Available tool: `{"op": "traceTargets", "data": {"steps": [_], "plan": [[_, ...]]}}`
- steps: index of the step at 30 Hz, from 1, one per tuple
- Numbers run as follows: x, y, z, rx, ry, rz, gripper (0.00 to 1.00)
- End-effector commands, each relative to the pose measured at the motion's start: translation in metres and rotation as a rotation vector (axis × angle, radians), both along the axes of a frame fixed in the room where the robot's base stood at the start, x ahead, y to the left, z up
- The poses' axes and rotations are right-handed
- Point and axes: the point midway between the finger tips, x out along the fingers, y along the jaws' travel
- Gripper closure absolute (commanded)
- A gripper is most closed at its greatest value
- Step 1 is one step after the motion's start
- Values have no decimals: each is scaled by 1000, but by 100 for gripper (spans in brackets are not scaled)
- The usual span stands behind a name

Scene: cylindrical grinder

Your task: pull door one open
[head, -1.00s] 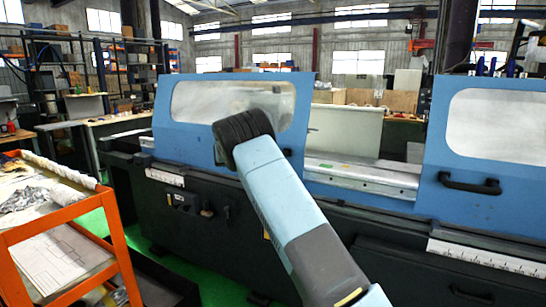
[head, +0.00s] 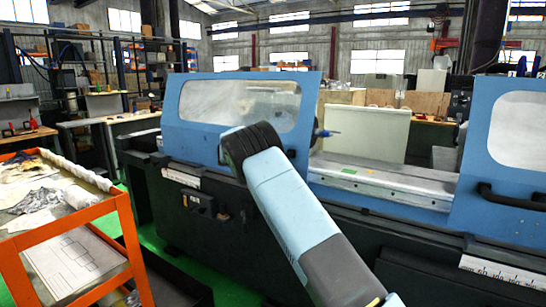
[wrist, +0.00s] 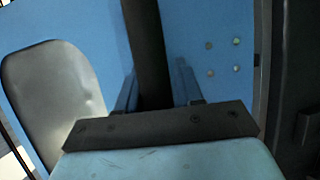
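The left blue door (head: 172,128), with a large window, stands on the grinder, and a wide gap lies between it and the right blue door (head: 470,150). My gripper is hidden behind my arm in the head view, in front of the left door. In the wrist view my gripper (wrist: 156,92) has a finger on each side of a dark upright handle bar (wrist: 148,45), against the blue door panel (wrist: 215,30). The fingers look closed on the bar, though their tips are partly hidden. The door's window (wrist: 50,85) is at left.
An orange cart (head: 125,215) with papers and cloth stands at the left, near the grinder. The dark machine base (head: 260,225) runs along the front. The right door has its own black handle (head: 515,198). Green floor shows between cart and machine.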

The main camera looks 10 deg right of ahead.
Motion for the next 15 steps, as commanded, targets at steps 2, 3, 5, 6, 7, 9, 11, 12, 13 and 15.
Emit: {"op": "traceTargets", "data": {"steps": [2, 3, 5, 6, 7, 9, 11, 12, 13, 15], "plan": [[0, 5, -1, 1, 1, 6, 57], [0, 7, -1, 1, 1, 8, 53], [-1, 10, 0, 1, 0, 10, 48], [-1, 11, 0, 1, 0, 11, 47], [-1, 11, 0, 1, 0, 12, 47], [-1, 12, 0, 1, 0, 13, 47], [-1, 13, 1, 2, -1, 13, 47], [-1, 13, 1, 2, -1, 13, 47], [-1, 14, 1, 2, -1, 13, 47], [-3, 17, 2, 2, -1, 14, 47]]}}
